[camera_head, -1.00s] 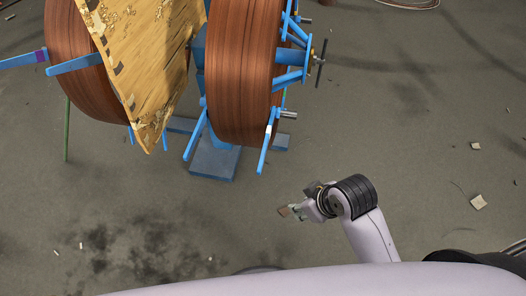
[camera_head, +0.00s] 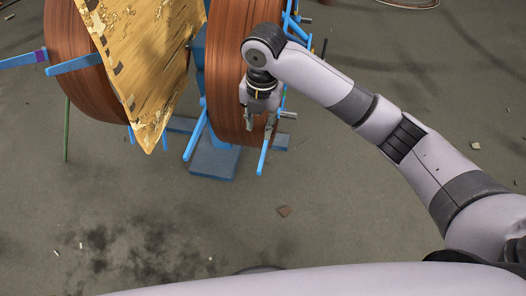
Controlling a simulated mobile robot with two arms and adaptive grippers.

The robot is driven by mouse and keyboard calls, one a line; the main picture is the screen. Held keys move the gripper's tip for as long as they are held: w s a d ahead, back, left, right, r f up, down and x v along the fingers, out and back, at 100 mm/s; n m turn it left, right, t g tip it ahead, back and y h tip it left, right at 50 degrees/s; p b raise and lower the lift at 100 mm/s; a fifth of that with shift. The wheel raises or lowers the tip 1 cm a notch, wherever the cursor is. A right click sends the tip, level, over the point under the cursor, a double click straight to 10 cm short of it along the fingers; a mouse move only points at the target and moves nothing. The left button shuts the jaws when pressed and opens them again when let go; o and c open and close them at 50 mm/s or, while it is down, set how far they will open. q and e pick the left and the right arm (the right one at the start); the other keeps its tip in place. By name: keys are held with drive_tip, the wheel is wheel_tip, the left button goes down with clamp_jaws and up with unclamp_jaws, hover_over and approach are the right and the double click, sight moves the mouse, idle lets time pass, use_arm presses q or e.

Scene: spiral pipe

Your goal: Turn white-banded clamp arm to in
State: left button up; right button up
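The white-banded clamp arm (camera_head: 265,154) is a blue bar at the front right of the right-hand brown coil (camera_head: 226,85). It slants down past the coil's lower edge. Its white band is hidden or hard to make out behind my gripper. My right gripper (camera_head: 259,124) points down in front of the coil, at the upper end of this bar. Its two fingers are apart, and the right finger overlaps the bar; I cannot tell if they touch. My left gripper is not in view.
Another blue bar (camera_head: 195,133) slants down at the coil's left side. A yellow, worn panel (camera_head: 150,60) stands between this coil and a left coil (camera_head: 75,85). A blue foot (camera_head: 213,163) rests on the floor. The floor in front is mostly clear, with small debris (camera_head: 284,211).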

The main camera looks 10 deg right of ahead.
sight(263, 153)
drive_tip(key=shift+n+h, duration=0.3)
drive_tip(key=shift+n, duration=0.3)
drive_tip(key=f, duration=1)
drive_tip(key=w+d+f, duration=0.1)
drive_tip(key=f, duration=0.5)
drive_tip(key=shift+w, duration=0.1)
drive_tip(key=shift+r, duration=0.1)
drive_tip(key=shift+c, duration=0.4)
clamp_jaws()
